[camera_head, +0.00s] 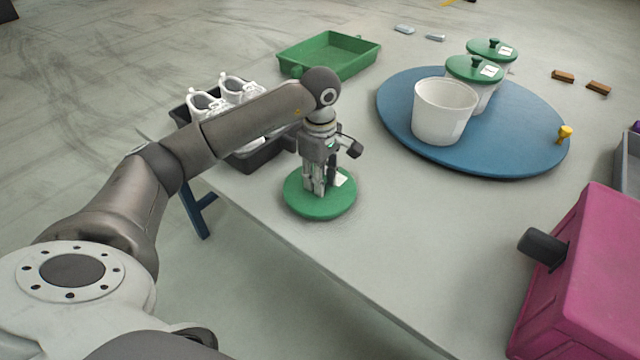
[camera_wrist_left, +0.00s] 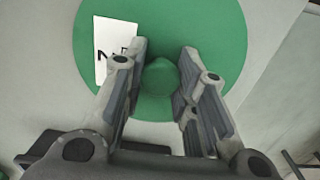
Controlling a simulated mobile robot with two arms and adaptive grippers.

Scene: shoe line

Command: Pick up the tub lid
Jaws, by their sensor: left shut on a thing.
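The green round tub lid (camera_head: 318,208) lies at the table's near edge, or just above it; I cannot tell which. My left gripper (camera_head: 316,190) points down over its middle and is shut on the lid's knob. In the left wrist view the lid (camera_wrist_left: 228,50) fills the upper middle, with a white label at its left, and its green knob sits between the two fingers of the gripper (camera_wrist_left: 161,80). An open white tub (camera_head: 440,112) stands on the blue round board. My right gripper is not in view.
The blue round board (camera_head: 540,135) also bears two tubs with green lids (camera_head: 474,68) and a yellow peg (camera_head: 565,134). A dark tray with white shoes (camera_head: 240,92) is behind my left arm. A green tray (camera_head: 345,42) stands farther back. A magenta box (camera_head: 590,280) is at right.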

